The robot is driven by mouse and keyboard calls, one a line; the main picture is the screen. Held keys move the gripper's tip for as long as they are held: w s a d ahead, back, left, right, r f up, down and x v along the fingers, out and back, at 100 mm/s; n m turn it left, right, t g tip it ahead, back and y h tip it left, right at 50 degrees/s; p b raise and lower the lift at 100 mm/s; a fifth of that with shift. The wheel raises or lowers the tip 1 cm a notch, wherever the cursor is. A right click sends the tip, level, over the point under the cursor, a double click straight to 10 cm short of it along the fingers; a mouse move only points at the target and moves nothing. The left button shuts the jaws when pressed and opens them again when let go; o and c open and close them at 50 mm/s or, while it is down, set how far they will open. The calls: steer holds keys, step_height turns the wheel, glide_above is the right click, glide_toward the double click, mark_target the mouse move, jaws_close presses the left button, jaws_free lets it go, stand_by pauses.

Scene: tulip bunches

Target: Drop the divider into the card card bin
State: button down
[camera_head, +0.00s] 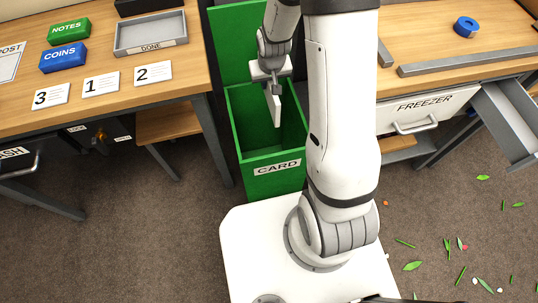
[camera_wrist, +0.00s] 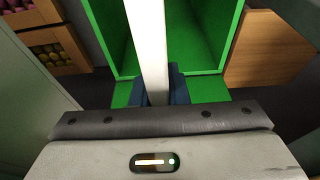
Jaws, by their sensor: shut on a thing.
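The divider (camera_head: 273,107) is a thin pale panel. It hangs from my gripper (camera_head: 276,88), which is shut on it, above the open mouth of the card bin. The card bin (camera_head: 276,186) is a tall green box with a CARD label on its front and a green lid raised at the back. In the wrist view the divider (camera_wrist: 148,45) shows edge-on as a white strip in front of my gripper (camera_wrist: 157,88), with the green bin (camera_wrist: 209,62) open beyond it. My arm hides the right part of the bin in the head view.
A desk (camera_head: 120,85) stands left with number cards, a grey DONE tray (camera_head: 150,34), a green NOTES block (camera_head: 69,31) and a blue COINS block (camera_head: 63,57). A right bench has a FREEZER drawer (camera_head: 430,110) and an open grey drawer (camera_head: 507,120). Leaf scraps litter the floor at right.

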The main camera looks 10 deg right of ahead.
steer(key=shift+f+b, duration=1.8)
steer(key=shift+f, duration=1.05)
steer(key=c, duration=1.3)
jaws_free()
steer(key=shift+r, duration=0.15)
steer(key=p+v, duration=0.1)
steer(key=v, duration=0.6)
steer(key=shift+s+r+p, duration=0.2)
steer(key=shift+r+p, duration=0.05)
steer(key=shift+p, duration=0.05)
